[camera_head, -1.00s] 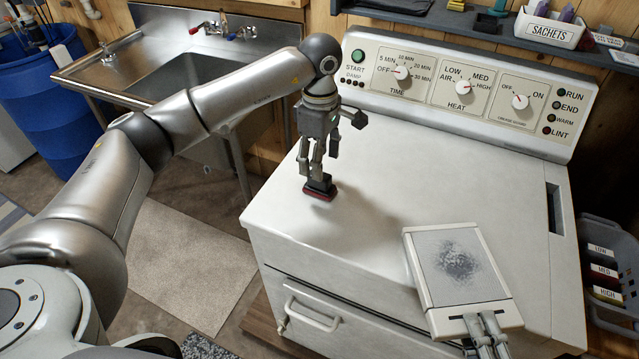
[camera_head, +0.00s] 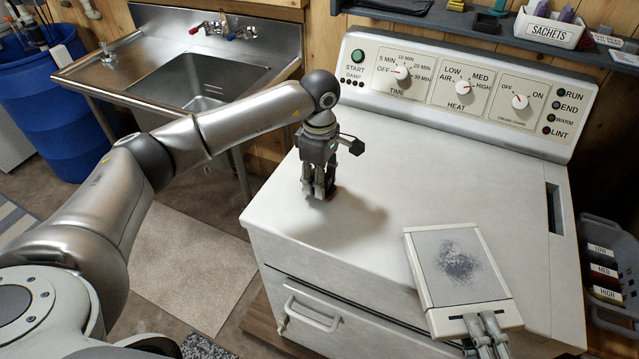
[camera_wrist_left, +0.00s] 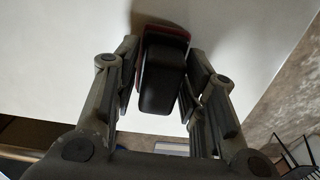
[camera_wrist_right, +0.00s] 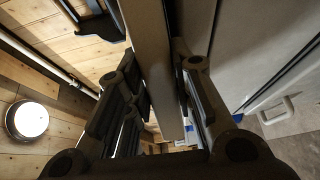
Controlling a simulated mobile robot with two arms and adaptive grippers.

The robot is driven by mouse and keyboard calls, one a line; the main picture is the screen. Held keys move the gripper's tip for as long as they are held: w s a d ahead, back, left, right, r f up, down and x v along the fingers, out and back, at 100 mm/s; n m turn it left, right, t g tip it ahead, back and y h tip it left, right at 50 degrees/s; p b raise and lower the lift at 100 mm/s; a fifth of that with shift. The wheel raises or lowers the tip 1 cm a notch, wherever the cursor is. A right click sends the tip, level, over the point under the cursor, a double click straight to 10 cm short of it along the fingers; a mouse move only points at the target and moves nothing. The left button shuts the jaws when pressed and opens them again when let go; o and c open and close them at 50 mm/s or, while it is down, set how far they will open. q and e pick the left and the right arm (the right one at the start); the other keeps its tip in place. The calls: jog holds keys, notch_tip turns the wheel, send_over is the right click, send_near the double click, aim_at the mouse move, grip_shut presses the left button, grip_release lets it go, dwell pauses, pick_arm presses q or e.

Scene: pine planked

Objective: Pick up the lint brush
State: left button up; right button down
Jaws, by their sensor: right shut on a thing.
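The lint brush (camera_wrist_left: 162,80), with a black body and a red edge, stands on the dryer top (camera_head: 400,180). In the head view the fingers hide most of it. My left gripper (camera_head: 319,192) is lowered around it. In the left wrist view its fingers (camera_wrist_left: 160,95) are on both sides of the brush, with narrow gaps, so it is open. My right gripper (camera_head: 488,345) is shut on the near edge of a white-framed lint screen (camera_head: 415,262) with a patch of grey lint. The screen also shows in the right wrist view (camera_wrist_right: 155,60).
The control panel (camera_head: 455,90) rises behind the dryer top. A shelf (camera_head: 440,22) above holds a sachets box (camera_head: 548,32). A sink (camera_head: 190,75) is at the left, and a grey rack (camera_head: 610,315) is at the right. The middle of the dryer top is clear.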

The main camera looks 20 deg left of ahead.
pick_arm(q)
jog(key=c, duration=0.5)
notch_tip(320, 180, up, 10)
dwell(0.3)
